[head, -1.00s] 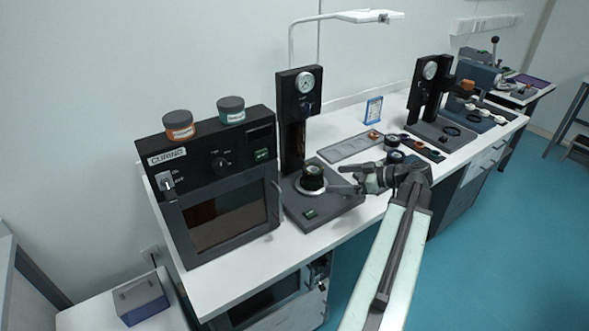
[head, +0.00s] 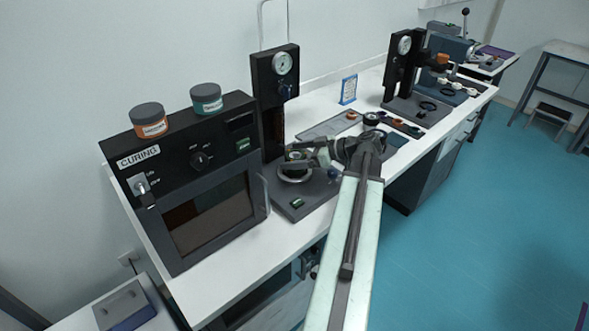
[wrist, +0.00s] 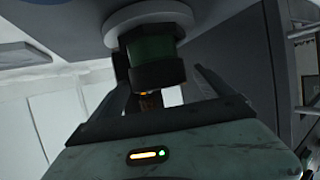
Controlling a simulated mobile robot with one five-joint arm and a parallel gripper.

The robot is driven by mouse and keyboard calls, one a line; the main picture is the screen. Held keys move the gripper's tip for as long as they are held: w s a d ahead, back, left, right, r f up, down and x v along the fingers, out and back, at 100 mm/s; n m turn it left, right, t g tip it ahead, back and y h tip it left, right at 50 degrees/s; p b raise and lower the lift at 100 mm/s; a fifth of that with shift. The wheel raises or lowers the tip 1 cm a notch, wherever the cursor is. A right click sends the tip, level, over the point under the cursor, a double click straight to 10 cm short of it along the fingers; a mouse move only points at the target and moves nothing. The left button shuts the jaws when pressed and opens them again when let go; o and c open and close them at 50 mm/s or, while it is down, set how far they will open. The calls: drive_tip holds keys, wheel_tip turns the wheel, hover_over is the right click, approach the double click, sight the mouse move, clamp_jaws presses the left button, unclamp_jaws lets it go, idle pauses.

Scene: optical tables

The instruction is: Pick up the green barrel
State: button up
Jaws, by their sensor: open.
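The green barrel (wrist: 152,50), with dark bands, stands on a round white stage (wrist: 142,14) in the wrist view. My gripper (wrist: 158,82) is open, with one finger on each side of the barrel in that picture. I cannot tell whether either finger touches it. In the head view my gripper (head: 303,157) is at the black gauge stand and partly hides the barrel (head: 296,154) and the stage (head: 293,174).
The curing oven (head: 195,180) stands left of the gauge stand (head: 272,90), with an orange jar (head: 150,122) and a teal jar (head: 206,101) on top. A grey tray (head: 328,127) and a second gauge stand (head: 400,75) lie to the right.

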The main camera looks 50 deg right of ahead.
drive_tip(key=x, duration=0.3)
drive_tip(key=shift+f+b, duration=0.1)
drive_tip(key=shift+b, duration=0.3)
drive_tip(key=c, duration=1.8)
drive_tip(key=shift+o, duration=0.2)
